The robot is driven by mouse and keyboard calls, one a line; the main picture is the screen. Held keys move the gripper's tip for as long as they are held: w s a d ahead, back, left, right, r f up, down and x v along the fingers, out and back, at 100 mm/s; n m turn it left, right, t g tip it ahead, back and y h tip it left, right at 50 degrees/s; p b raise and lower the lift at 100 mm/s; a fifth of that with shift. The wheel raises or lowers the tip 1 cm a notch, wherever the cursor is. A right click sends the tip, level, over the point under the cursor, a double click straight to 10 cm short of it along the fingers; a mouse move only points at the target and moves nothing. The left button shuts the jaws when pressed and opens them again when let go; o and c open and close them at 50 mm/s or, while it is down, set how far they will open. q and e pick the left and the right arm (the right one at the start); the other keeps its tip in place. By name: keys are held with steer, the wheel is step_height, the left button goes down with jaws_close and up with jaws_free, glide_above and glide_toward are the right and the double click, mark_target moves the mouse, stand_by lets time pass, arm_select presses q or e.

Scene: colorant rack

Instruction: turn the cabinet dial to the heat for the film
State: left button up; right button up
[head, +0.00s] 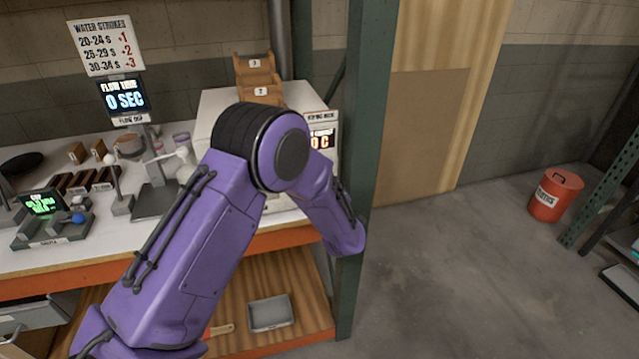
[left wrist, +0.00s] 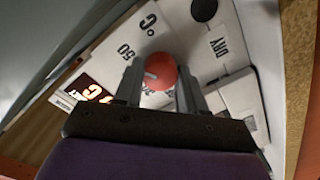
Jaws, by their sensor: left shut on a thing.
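The white cabinet (head: 216,101) stands on the bench, mostly hidden behind my left arm in the head view. Its lit display (head: 322,140) is partly covered there; it also shows in the left wrist view (left wrist: 92,90), tilted and unreadable in full. In the left wrist view the red round dial (left wrist: 162,80) has a pale mark on its face. My left gripper (left wrist: 160,73) is shut on it, a finger at each side. Printed labels "50" (left wrist: 126,50) and "°C" (left wrist: 148,22) are beside it. The left fingers are hidden in the head view. My right gripper is not in view.
A wooden stepped holder (head: 258,77) stands on the cabinet. A green post (head: 362,120) is close right of my arm. The bench (head: 35,265) holds several lab items at left.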

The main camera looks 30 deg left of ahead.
arm_select(q)
steer(key=shift+f, duration=0.1)
steer(key=o, duration=1.1)
steer(key=shift+c, duration=0.2)
steer(key=shift+s+d, duration=0.3)
steer(key=shift+d, duration=0.05)
steer(key=b+v, duration=0.2)
steer(key=v, duration=0.7)
steer(key=shift+s+d+b, duration=0.25)
steer(key=shift+b, duration=0.15)
